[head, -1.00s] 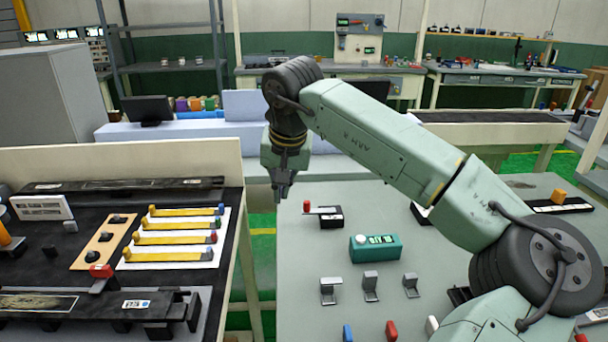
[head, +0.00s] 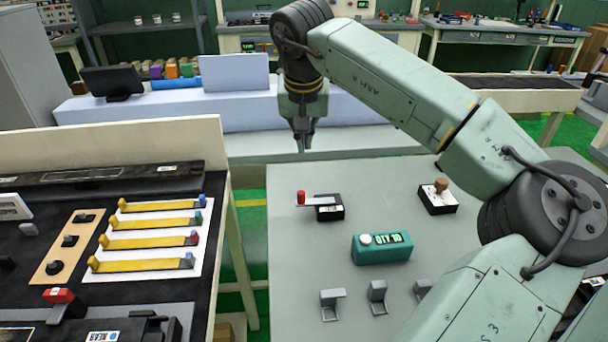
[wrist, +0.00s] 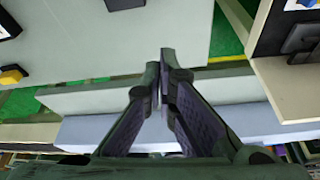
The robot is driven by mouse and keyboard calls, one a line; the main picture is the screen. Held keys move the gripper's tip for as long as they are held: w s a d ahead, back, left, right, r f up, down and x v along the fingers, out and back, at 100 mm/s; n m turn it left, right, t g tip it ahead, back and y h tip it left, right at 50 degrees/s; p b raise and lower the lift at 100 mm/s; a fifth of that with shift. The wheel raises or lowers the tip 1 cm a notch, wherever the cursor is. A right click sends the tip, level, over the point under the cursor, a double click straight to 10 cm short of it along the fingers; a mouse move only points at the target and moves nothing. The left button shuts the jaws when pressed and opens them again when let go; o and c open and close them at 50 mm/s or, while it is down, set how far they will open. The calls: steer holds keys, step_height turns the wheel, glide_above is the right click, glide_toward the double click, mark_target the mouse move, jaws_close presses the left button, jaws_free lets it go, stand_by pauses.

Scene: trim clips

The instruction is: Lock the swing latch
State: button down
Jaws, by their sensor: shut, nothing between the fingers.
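The part that looks like the swing latch is a black block (head: 329,208) with a pale label. A thin grey arm reaches left from it and ends in an upright red knob (head: 301,198). It stands at the back left of the grey table on the right. My gripper (head: 303,146) is above and beyond the latch in the head view, pointing down, apart from it and empty. In the wrist view its fingers (wrist: 160,62) are together. A dark block at the top edge there is cut off, and I cannot tell if it is the latch.
On the grey table (head: 290,262) stand a teal counter box (head: 382,248), grey brackets (head: 377,297) and a black block with a brown knob (head: 438,197). A black-topped bench at left holds yellow bars (head: 150,241) and a red-handled clamp (head: 60,297). A gap separates the two.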

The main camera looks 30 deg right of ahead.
steer(key=b+x, duration=0.6)
steer(key=x, duration=0.4)
steer(key=shift+a+f, duration=0.1)
steer(key=shift+f, duration=0.05)
steer(key=shift+s+a+f+b, duration=0.15)
steer(key=shift+s+f+b, duration=0.15)
steer(key=shift+b, duration=0.15)
steer(key=shift+s+a+r+b, duration=0.2)
steer(key=shift+s+a, duration=0.25)
steer(key=shift+s, duration=0.2)
steer(key=shift+s+a+r+b, duration=0.2)
steer(key=shift+s+a, duration=0.3)
steer(key=shift+s, duration=0.15)
